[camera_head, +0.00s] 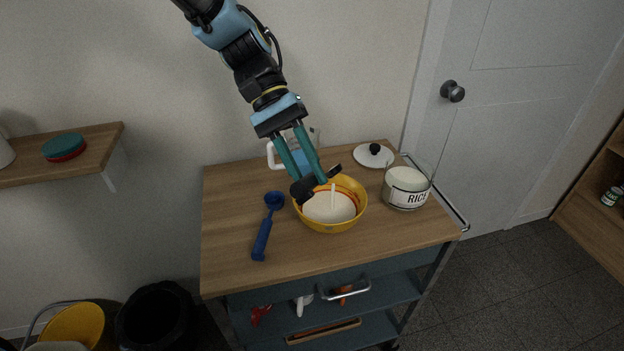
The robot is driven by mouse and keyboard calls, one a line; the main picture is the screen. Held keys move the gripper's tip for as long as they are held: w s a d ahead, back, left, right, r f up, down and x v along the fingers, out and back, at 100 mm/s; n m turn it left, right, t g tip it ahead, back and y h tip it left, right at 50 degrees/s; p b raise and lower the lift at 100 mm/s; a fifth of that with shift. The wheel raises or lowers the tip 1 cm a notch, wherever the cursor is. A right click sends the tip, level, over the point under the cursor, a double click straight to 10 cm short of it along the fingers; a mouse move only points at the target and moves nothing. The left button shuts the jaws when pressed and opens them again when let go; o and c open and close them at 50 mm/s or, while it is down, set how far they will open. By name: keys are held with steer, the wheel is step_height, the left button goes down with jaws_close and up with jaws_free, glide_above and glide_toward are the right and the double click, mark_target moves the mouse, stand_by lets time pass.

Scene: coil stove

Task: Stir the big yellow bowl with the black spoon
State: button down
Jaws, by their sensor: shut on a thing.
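The big yellow bowl (349,221) stands upright on the wooden cart top, with white contents inside. My gripper (308,177) comes down from above, its teal fingers at the bowl's back left rim. It is shut on the black spoon (303,191), which lies slanted between the fingertips above the rim. The wider dark end points to the lower left and a thin end to the upper right. I cannot tell whether the spoon touches the bowl. A thin pale upright piece (333,196) shows inside the bowl; what it is is unclear.
A blue scoop (263,236) lies left of the bowl. A glass rice jar (407,190) stands to the right, and a white lid (374,156) with a black knob lies behind. A white-handled container (273,156) is partly hidden behind my gripper. The front left cart top is clear.

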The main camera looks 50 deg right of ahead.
steer(key=shift+s+a+f+h+b, duration=0.2)
steer(key=shift+a+h+b, duration=0.2)
steer(key=shift+h, duration=0.2)
steer(key=shift+s+a+f+m+t, duration=0.1)
steer(key=shift+s+f+m+t, duration=0.15)
steer(key=shift+f+t, duration=0.3)
steer(key=f+t+b, duration=0.1)
steer(key=t, duration=0.2)
steer(key=s+f+m+t+b, duration=0.1)
steer(key=t, duration=0.2)
steer(key=s+f+t+y+b, duration=0.1)
steer(key=t, duration=0.2)
steer(key=shift+a+f+m+b, duration=0.15)
steer(key=shift+a+m+b, duration=0.1)
steer(key=shift+b, duration=0.1)
stand_by(0.5)
stand_by(0.3)
